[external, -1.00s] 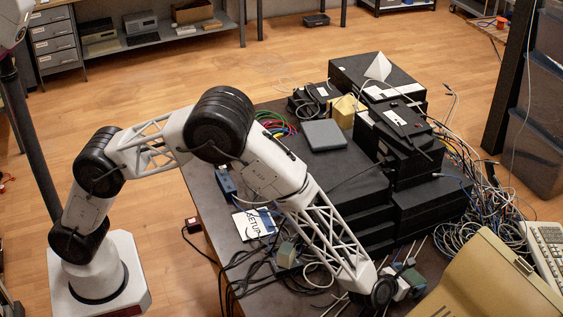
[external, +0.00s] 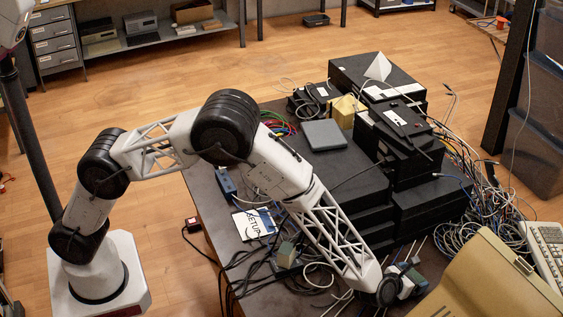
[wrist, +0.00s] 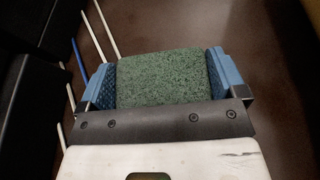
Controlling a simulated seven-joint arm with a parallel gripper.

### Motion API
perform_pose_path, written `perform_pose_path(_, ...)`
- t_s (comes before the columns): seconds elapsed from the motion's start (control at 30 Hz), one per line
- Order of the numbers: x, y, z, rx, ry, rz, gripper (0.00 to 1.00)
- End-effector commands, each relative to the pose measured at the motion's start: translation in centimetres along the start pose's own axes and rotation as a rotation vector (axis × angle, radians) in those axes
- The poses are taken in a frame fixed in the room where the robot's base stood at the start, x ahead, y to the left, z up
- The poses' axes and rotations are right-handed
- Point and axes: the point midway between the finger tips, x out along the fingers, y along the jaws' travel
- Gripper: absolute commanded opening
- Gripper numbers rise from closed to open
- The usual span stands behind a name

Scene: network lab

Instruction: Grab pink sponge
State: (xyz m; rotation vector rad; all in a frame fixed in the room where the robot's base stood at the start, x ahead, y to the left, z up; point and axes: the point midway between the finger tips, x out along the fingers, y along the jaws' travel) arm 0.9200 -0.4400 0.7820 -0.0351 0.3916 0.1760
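No pink sponge shows in either view. A green, speckled, sponge-like block (wrist: 160,80) fills the space between the fingers of my gripper (wrist: 162,78) in the wrist view. The blue textured finger pads lie against its left and right sides, with no clear gap. In the external view my gripper (external: 410,276) is low at the front right of the dark table, by the loose cables; the block is too small there to make out clearly.
Stacked black boxes (external: 340,175) stand behind and left of my gripper. A beige case (external: 490,280) is close on its right. Tangled cables (external: 490,215) spread to the right of the boxes. A booklet (external: 253,223) and more cables lie on the table's left part.

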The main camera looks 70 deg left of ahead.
Motion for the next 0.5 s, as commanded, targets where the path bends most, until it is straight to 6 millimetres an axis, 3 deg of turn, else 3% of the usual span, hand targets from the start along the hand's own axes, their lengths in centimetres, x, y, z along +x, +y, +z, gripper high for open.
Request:
perform_pose_path(0.03,0.00,0.00,-0.01,0.000,0.000,0.000,0.77)
perform_pose_path(0.1,0.00,0.00,-0.01,0.000,0.000,0.000,0.68)
perform_pose_path(0.5,-0.22,-0.01,0.56,0.000,-0.001,0.000,0.68)
